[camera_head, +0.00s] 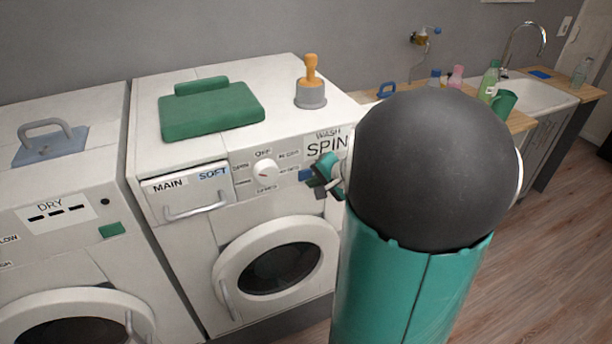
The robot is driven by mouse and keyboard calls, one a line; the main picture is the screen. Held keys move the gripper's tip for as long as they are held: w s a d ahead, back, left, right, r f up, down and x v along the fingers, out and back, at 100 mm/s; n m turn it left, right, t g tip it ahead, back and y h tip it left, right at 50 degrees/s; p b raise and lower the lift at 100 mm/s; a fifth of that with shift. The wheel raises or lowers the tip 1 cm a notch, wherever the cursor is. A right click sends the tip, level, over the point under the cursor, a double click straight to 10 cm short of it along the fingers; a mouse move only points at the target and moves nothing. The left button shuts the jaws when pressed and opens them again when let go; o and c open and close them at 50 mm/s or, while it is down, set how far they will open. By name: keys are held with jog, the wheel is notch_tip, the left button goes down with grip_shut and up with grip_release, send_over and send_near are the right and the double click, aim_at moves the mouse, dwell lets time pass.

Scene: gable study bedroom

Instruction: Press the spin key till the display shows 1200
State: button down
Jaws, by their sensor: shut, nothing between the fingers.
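The white washing machine (190,255) stands in the middle, with the word SPIN (326,147) on the right of its front panel. My gripper (318,184) is shut and empty, close in front of the panel just below that word. A small blue patch (305,175) shows on the panel at the gripper's left; I cannot tell whether it is the spin key. I cannot tell whether the fingertips touch the panel. My arm hides the panel's right end, and no washer display or number is visible.
The panel has a round dial (266,172) and a drawer (188,193) marked MAIN and SOFT. A dryer (55,245) stands left. A counter with sink (540,95) is right; floor (545,230) there is clear.

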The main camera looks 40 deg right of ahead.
dwell(0.4)
jog(key=shift+w+d, duration=0.1)
jog(key=shift+w, duration=0.3)
jog(key=shift+w+d, duration=0.1)
jog(key=shift+w, duration=0.25)
dwell(0.5)
dwell(0.4)
jog(key=shift+s+a, duration=0.2)
jog(key=shift+s, duration=0.55)
jog(key=shift+s, duration=0.1)
jog(key=shift+s+a, duration=0.25)
jog(key=shift+s, duration=0.55)
jog(key=shift+s+a, duration=0.2)
jog(key=shift+s, duration=0.55)
jog(key=shift+s+a, duration=0.25)
jog(key=shift+s, duration=0.55)
